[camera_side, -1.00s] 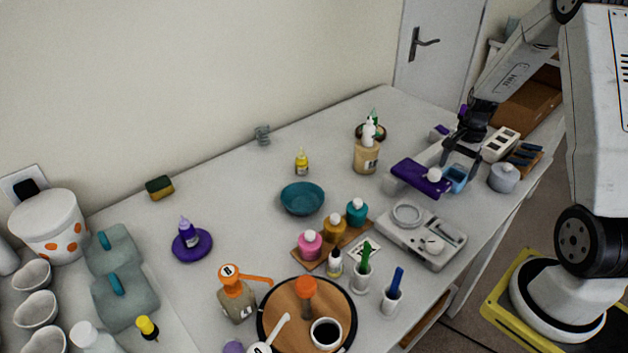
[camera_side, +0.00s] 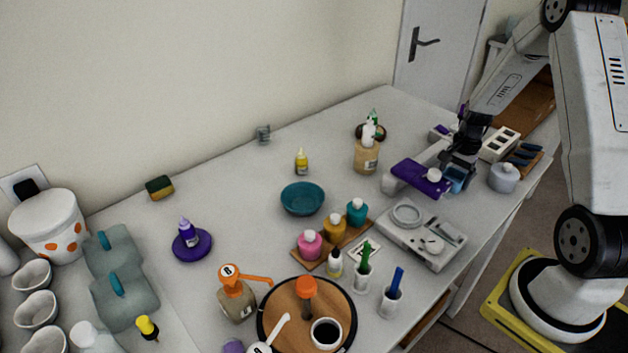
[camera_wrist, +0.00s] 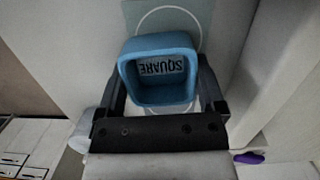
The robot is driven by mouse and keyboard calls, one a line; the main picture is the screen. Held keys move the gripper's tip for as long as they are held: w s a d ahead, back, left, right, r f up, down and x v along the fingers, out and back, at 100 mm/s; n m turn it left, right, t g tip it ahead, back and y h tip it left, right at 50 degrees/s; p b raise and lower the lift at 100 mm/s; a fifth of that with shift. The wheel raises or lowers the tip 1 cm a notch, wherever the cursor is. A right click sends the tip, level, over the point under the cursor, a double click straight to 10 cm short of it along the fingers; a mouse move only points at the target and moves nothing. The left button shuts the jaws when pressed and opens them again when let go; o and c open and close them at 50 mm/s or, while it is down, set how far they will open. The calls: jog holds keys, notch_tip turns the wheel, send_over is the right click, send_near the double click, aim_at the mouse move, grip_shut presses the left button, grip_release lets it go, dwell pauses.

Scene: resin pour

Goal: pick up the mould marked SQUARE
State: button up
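The blue square mould (camera_wrist: 160,42) lies in the middle of the wrist view, with the label SQUARE (camera_wrist: 161,66) readable upside down inside it. My gripper (camera_wrist: 160,80) has one finger on each side of the mould, and narrow gaps seem to show beside its walls. Firm contact cannot be made out. In the side view the mould (camera_side: 456,173) is partly hidden behind my gripper (camera_side: 455,165) and the purple lamp-like device.
The purple-topped device (camera_side: 421,177) stands close left of the mould. A grey lidded jar (camera_side: 504,178) is close on the right, a white block with holes (camera_side: 499,144) behind. A grey scale (camera_side: 445,250) stands in front. The table's right edge is near.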

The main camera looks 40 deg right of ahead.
jog(key=c, duration=0.4)
jog(key=shift+o, duration=0.2)
jog(key=shift+r, duration=0.2)
jog(key=shift+r, duration=1.45)
jog(key=s+a+r, duration=0.7)
jog(key=s+r, duration=0.2)
jog(key=s, duration=0.2)
jog(key=shift+s+a+r, duration=0.3)
jog(key=shift+s+r, duration=0.05)
